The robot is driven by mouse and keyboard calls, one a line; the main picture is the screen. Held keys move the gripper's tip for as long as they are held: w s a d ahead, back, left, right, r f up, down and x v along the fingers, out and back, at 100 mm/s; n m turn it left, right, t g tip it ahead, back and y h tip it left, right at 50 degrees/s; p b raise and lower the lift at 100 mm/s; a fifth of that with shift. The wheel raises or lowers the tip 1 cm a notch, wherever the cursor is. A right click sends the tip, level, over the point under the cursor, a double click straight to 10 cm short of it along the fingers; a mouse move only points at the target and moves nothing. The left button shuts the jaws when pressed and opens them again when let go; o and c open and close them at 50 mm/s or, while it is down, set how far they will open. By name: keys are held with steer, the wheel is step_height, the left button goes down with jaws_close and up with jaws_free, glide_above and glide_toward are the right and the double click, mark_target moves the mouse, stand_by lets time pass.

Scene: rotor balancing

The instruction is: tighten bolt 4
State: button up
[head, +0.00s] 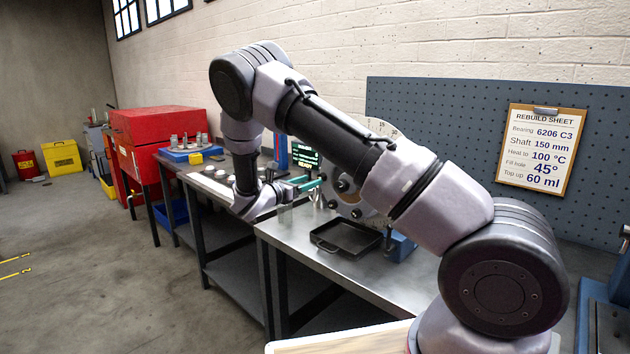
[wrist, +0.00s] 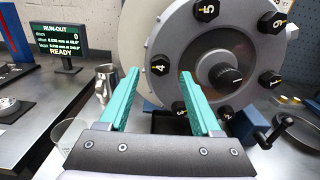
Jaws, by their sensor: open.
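In the wrist view a grey round rotor face (wrist: 232,45) carries a ring of black bolts with numbers around a dark central knob (wrist: 226,77). Bolt 4 (wrist: 159,66) is on its left side, its number facing me. My gripper (wrist: 159,73) is open, its two teal fingers either side of bolt 4 in the picture. I see no contact, and the depth gap is unclear. In the head view the rotor (head: 347,172) is partly hidden behind my arm, and my gripper (head: 306,185) is just left of it.
A black tray (head: 345,237) lies on the bench (head: 290,235). A metal jug (wrist: 106,82) and a clear glass (wrist: 68,134) stand left of my fingers. A crank handle (wrist: 276,131) is at lower right. The RUN-OUT screen (wrist: 58,42) reads READY. A pegboard (head: 440,115) stands behind.

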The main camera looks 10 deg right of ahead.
mark_target(320, 177)
steer(key=shift+x, duration=1.7)
jaws_close()
